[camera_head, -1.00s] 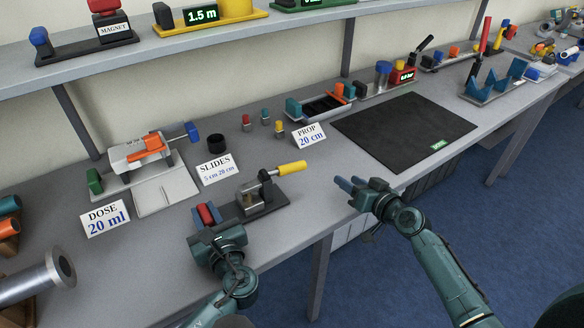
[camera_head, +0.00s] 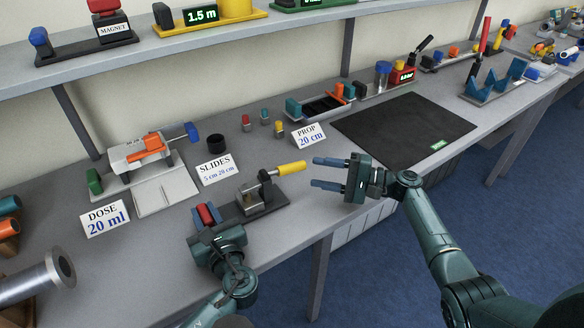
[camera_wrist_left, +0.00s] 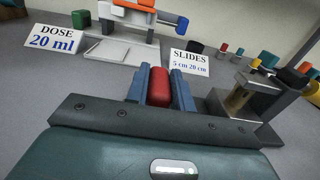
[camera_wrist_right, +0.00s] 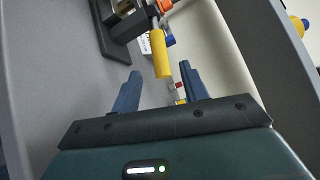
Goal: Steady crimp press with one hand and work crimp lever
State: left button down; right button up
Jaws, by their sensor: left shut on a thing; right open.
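The crimp press (camera_head: 262,200) stands on a dark base on the table, with a metal block and a lever ending in a yellow handle (camera_head: 291,168) that points right. A red grip (camera_head: 207,213) sits at the left end of its base. My left gripper (camera_head: 205,216) is shut on this red grip; the left wrist view shows the red grip (camera_wrist_left: 158,88) between both blue fingers. My right gripper (camera_head: 326,173) is open and empty, just right of the yellow handle. In the right wrist view the yellow handle (camera_wrist_right: 161,56) lies beyond and between the open fingers, apart from them.
A DOSE sign (camera_head: 105,218) and a SLIDES sign (camera_head: 216,170) stand left of and behind the press. A PROP sign (camera_head: 309,136) stands behind the handle. A black mat (camera_head: 405,130) lies to the right. The table's front edge runs below the right gripper.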

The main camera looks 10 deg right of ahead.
aim_at(299, 170)
jog(key=x, duration=0.8)
jog(key=shift+d+f, duration=0.1)
grip_shut()
dwell(0.4)
